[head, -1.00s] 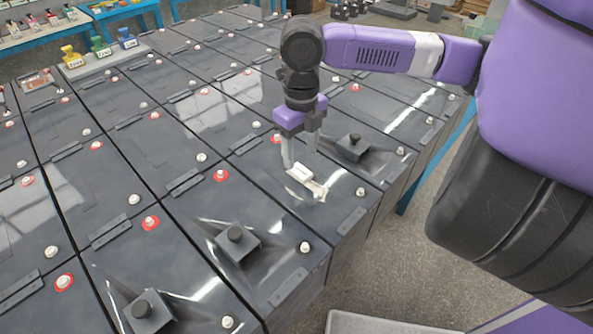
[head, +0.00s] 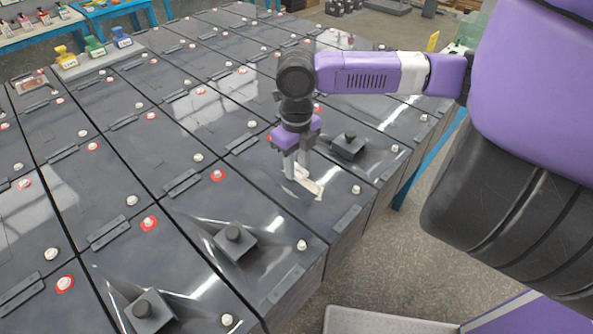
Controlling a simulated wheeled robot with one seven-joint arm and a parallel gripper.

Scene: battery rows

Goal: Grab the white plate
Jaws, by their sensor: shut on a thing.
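The white plate (head: 312,187) is a small pale piece at the top of a dark battery (head: 330,215) near the right end of the rows. My gripper (head: 297,174) points down at it, with its fingers close together at the plate's near-left part. The gripper is shut on the white plate and partly hides it. I cannot tell whether the plate is clear of the battery top.
Dark batteries with white and red-ringed terminals fill the surface. Raised black knobs stand nearby, one at right (head: 349,146) and one in front (head: 235,240). Yellow, green and blue labelled items (head: 95,46) stand at the back left. Open floor lies right.

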